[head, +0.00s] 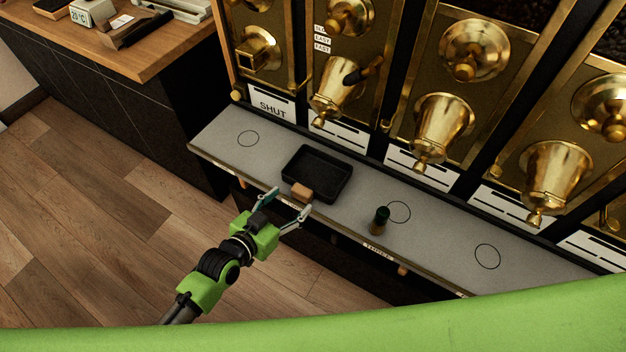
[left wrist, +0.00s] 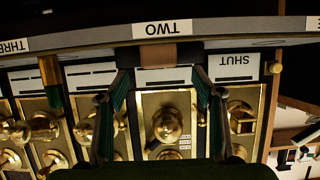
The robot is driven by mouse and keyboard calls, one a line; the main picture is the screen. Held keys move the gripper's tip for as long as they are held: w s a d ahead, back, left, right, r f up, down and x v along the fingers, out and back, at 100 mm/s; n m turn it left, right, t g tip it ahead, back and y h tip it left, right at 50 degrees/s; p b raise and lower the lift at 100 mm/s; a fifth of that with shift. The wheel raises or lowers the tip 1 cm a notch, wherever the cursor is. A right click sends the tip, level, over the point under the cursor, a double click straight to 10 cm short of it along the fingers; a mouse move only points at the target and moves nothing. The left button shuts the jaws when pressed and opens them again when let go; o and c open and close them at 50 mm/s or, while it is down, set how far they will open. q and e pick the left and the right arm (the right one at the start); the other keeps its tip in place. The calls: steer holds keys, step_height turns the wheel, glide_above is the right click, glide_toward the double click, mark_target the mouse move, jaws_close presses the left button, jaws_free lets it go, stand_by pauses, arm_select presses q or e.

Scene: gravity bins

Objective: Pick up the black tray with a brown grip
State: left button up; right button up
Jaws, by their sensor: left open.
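The black tray (head: 318,172) lies flat on the grey shelf, its brown grip (head: 301,192) pointing toward my left gripper at the shelf's front edge. My left gripper (head: 287,207) is open and empty, with its two fingers just in front of the grip. In the left wrist view, which is upside down, the brown grip (left wrist: 160,55) lies between and beyond the open fingers (left wrist: 161,80). Whether either finger touches it I cannot tell. The tray body is mostly hidden there. My right gripper is not in view.
The grey shelf (head: 440,240) has printed circles and a small dark green and brown object (head: 380,220) right of the tray. Brass dispensers (head: 442,125) stand behind it. A wooden counter (head: 150,50) is at the upper left. The floor in front is clear.

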mark_target(299, 194)
arm_select(q)
steer(key=shift+x, duration=2.8)
steer(key=shift+s, duration=0.15)
jaws_close()
